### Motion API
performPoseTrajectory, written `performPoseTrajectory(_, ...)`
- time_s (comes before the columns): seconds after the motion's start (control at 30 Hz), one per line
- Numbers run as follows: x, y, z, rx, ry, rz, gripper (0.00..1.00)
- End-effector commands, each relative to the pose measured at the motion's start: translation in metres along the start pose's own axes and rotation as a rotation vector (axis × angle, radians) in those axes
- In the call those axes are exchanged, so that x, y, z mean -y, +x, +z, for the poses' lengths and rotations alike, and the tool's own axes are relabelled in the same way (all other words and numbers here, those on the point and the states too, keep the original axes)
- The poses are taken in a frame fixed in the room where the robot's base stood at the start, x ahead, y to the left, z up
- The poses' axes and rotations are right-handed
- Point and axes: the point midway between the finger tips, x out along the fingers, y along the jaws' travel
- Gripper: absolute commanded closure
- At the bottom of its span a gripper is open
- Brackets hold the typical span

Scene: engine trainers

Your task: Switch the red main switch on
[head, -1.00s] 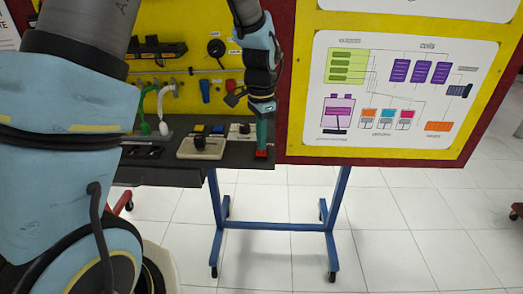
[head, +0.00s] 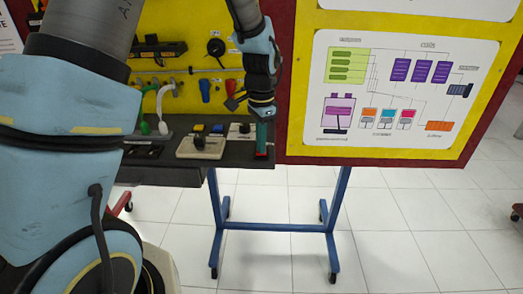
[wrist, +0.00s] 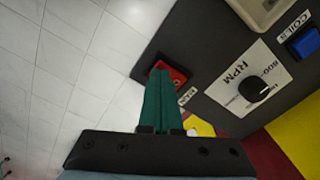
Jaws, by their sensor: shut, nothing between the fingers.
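The red main switch (wrist: 180,76) sits at the corner of the dark panel, partly hidden behind my fingertips in the wrist view. In the head view only a little of its red (head: 262,156) shows, near the panel's right end. My gripper (head: 262,146) is shut and empty, its green fingers pointing down at the switch. In the wrist view the fingertips (wrist: 160,73) overlap the switch's left part. I cannot tell whether they touch it. The rocker's on or off position is hidden.
An RPM knob (wrist: 253,89) and a blue button (wrist: 303,43) are close by on the dark panel (head: 235,160). A beige box with a black knob (head: 201,146) stands left of the gripper. White floor lies open beyond the panel edge.

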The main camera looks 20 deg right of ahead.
Motion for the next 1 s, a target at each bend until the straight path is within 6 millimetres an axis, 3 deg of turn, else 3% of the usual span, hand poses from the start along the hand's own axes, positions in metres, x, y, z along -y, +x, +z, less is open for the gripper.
performPoseTrajectory(0.43, 0.000, 0.002, 0.000, 0.000, 0.000, 0.000, 1.00)
performPoseTrajectory(1.0, 0.000, -0.042, 0.000, 0.000, 0.000, 0.000, 1.00)
